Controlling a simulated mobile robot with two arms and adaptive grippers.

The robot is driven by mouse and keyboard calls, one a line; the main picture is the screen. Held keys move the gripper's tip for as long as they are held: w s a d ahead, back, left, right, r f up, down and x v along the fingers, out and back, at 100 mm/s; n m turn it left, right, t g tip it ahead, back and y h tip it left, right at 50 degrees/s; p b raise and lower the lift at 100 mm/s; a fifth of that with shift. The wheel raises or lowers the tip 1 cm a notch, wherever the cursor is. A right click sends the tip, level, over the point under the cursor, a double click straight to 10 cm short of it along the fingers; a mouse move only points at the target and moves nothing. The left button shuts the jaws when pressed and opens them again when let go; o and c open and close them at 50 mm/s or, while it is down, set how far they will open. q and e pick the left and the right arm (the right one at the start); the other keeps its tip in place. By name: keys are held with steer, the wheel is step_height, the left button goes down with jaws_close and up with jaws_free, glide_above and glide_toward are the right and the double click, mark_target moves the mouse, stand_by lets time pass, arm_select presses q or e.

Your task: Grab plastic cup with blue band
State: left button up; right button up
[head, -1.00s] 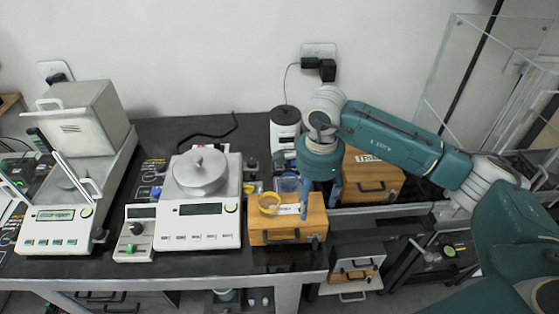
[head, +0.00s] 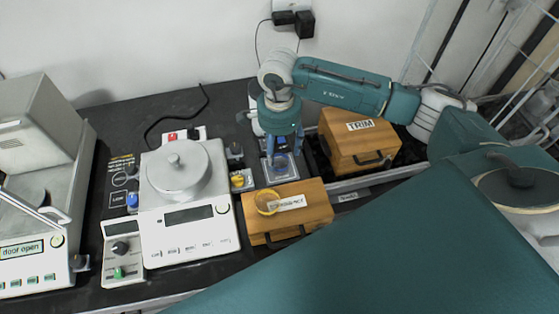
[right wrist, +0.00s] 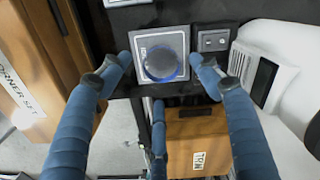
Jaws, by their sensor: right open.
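The clear plastic cup with a blue band (right wrist: 164,63) stands on a small square pad in the right wrist view. It also shows in the head view (head: 280,163), just below my right gripper (head: 283,148) and partly hidden by its fingers. In the right wrist view my right gripper (right wrist: 159,75) is open, its blue fingers spread to the left, right and below the cup. No finger is clearly touching it, and nothing is held. My left gripper is not in view.
A wooden box (head: 315,211) with a yellow-banded cup (head: 267,201) on it stands in front of the cup. A wooden TRIM box (head: 366,149) is to the right. A balance (head: 188,238) and a small yellow object (head: 238,181) are to the left.

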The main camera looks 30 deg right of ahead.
mark_target(280, 160)
steer(key=shift+f+p, duration=0.3)
steer(key=shift+f, duration=0.1)
step_height(280, 160, down, 4)
steer(key=shift+d+f+p, duration=0.1)
steer(key=shift+f+p, duration=0.05)
steer(key=shift+p, duration=0.8)
steer(key=shift+w+f, duration=0.15)
steer(key=shift+f, duration=0.05)
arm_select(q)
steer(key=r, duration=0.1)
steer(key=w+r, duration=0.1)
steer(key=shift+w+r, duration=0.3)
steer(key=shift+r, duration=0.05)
arm_select(e)
steer(key=c, duration=1)
